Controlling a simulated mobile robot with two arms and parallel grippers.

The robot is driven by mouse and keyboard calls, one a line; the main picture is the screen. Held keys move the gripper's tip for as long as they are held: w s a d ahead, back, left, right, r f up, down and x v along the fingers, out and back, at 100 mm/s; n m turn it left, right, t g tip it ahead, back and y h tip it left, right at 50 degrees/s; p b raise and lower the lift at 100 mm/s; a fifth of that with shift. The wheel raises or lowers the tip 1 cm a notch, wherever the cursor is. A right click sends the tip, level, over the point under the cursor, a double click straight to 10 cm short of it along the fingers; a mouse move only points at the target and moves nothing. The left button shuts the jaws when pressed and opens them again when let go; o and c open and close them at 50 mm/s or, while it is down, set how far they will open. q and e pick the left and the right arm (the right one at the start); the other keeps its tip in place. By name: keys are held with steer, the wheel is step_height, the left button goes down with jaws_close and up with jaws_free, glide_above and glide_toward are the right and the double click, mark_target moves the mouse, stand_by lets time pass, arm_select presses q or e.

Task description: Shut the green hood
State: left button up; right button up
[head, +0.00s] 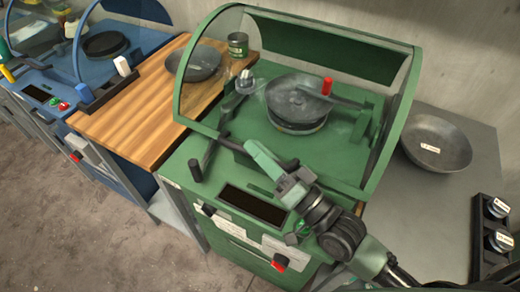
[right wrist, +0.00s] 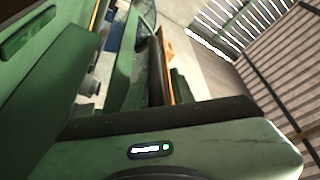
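The green hood (head: 300,24) has a green frame with clear panels. It is lowered over the green machine's deck, its front edge apparently a little above it; whether it is fully down I cannot tell. A dark handle bar (head: 232,146) runs along its front edge, partly behind my right gripper. My right gripper (head: 262,157) is at this handle, fingers pointing up-left. In the right wrist view a dark bar (right wrist: 156,70) stands between green finger-like parts; whether they grip it is unclear. My left gripper is not in view.
Under the hood sit a grey bowl (head: 297,100) and a red-knobbed lever (head: 327,86). A wooden table (head: 130,125) with another bowl (head: 200,63) and a green can (head: 238,44) stands left, beside a blue machine (head: 45,75). A labelled bowl (head: 436,143) rests on the grey right table.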

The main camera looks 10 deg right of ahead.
steer(key=b+v, duration=0.1)
steer(key=v, duration=0.6)
steer(key=shift+s+d+b, duration=0.2)
steer(key=shift+s+b, duration=0.05)
steer(key=shift+b, duration=0.1)
steer(key=shift+s+f, duration=0.1)
